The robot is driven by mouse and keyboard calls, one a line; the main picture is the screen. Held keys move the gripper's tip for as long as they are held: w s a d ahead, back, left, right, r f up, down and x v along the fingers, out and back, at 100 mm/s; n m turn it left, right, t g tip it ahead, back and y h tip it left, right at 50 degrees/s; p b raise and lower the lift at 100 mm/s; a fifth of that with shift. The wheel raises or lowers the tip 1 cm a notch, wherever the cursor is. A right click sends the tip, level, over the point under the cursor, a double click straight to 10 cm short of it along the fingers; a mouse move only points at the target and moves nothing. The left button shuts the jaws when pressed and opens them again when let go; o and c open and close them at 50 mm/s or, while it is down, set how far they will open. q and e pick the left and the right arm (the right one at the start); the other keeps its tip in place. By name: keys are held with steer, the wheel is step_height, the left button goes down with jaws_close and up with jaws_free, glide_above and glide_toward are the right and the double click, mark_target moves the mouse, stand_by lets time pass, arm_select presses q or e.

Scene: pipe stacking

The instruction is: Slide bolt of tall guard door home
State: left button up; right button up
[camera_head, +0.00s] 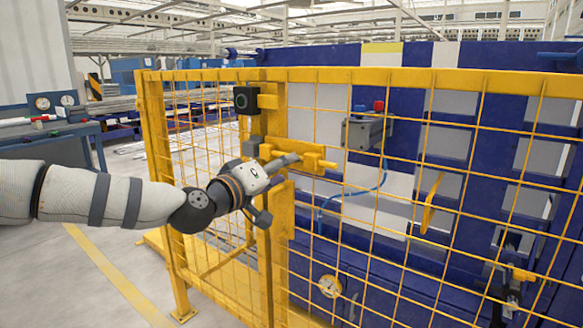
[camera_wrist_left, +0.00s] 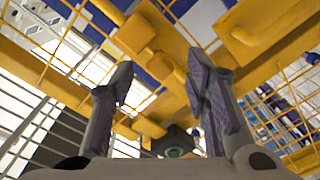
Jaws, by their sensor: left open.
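The tall guard door (camera_head: 420,185) is a yellow mesh panel, upright beside a yellow post. Its yellow bolt (camera_head: 315,160) lies roughly level near the door's post edge. In the left wrist view, yellow bolt parts (camera_wrist_left: 168,72) show between and beyond the fingers. My left gripper (camera_head: 280,188) is at the door post, with its upper finger close to the bolt and overlapping it in the head view. The fingers stand apart with nothing clearly held between them (camera_wrist_left: 160,85). I cannot tell whether a finger touches the bolt. My right gripper is not in view.
A black box with a green ring (camera_head: 242,100) is mounted above the bolt. Behind the mesh stand a blue machine and a grey box with a red button (camera_head: 378,107). A blue workbench (camera_head: 60,135) stands at the left. Grey floor is open in front.

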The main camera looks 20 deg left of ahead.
mark_target(275, 155)
arm_select(q)
steer(key=x, duration=0.4)
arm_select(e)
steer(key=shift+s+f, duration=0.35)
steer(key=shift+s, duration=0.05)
arm_select(q)
jaws_close()
steer(key=a, duration=0.2)
steer(key=w+a+b, duration=0.1)
steer(key=a, duration=0.1)
steer(key=w+a+b, duration=0.1)
steer(key=a, duration=0.1)
steer(key=shift+d+r, duration=0.1)
steer(key=shift+r, duration=0.05)
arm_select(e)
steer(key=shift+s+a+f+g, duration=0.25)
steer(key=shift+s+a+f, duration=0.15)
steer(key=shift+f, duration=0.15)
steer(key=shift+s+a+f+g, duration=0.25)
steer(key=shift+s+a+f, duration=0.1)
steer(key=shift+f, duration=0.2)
arm_select(q)
jaws_free()
